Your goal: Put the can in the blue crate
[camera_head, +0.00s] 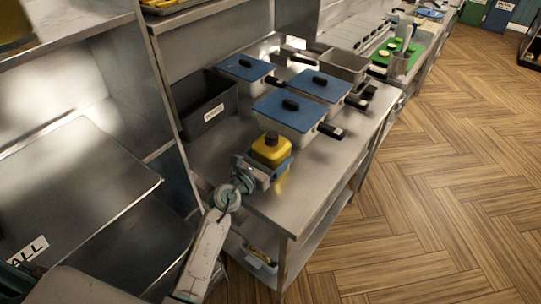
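The can is a yellow, boxy container (271,149) with a dark brown cap. It is upright at the near part of the steel table. My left gripper (264,170) is at its near side, low down, with its jaws about the can's lower part. I cannot tell whether they press on it or whether the can touches the table. A small pale blue crate (259,262) with something yellowish in it is on the shelf under the table, partly hidden by the tabletop. My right gripper is not in view.
Blue-lidded pans (288,111) with dark handles stand just behind the can. A dark grey bin (207,108) with a label is at the back left. A steel unit (80,185) fills the left. The wooden floor (430,190) at right is clear.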

